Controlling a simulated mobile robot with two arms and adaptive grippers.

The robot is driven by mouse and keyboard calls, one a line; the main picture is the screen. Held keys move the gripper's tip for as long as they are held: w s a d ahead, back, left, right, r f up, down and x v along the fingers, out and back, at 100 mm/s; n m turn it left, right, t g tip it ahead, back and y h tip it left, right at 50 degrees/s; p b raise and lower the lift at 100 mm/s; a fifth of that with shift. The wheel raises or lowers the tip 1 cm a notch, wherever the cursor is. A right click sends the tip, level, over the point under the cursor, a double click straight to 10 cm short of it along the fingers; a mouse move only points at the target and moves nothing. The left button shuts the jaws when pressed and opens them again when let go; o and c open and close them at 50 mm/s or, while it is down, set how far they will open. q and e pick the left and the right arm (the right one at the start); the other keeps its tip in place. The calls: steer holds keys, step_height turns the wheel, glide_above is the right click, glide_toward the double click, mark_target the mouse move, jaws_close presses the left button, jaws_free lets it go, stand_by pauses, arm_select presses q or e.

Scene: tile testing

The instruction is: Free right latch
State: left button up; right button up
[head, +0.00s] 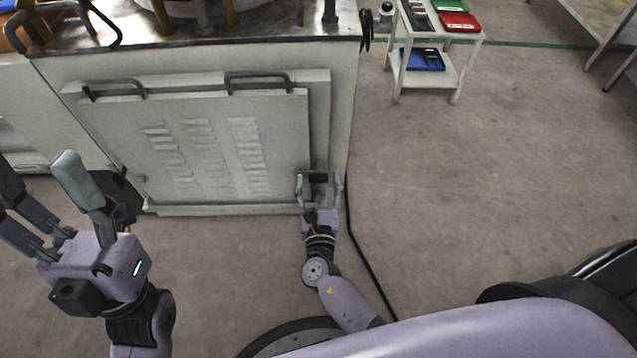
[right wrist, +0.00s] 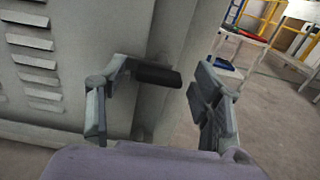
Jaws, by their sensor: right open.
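The right latch shows as a dark grip (head: 319,178) low at the right edge of the grey louvred panel (head: 215,150). In the right wrist view the black grip (right wrist: 157,75) sticks out ahead of the palm. My right gripper (head: 319,188) is open, its fingers on either side of the latch; the grip lies nearer the left finger in the right wrist view (right wrist: 160,105). I cannot tell whether a finger touches it. My left gripper (head: 48,190) is open and empty, raised at the left, apart from the panel.
The panel has two dark handles (head: 115,91) (head: 259,82) along its top. A black cable (head: 362,240) lies on the floor right of the cabinet. A white cart (head: 436,70) with coloured bins stands at the back right. The floor between is clear.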

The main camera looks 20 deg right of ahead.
steer(key=shift+w, duration=0.2)
steer(key=c, duration=1.2)
steer(key=shift+o, duration=0.2)
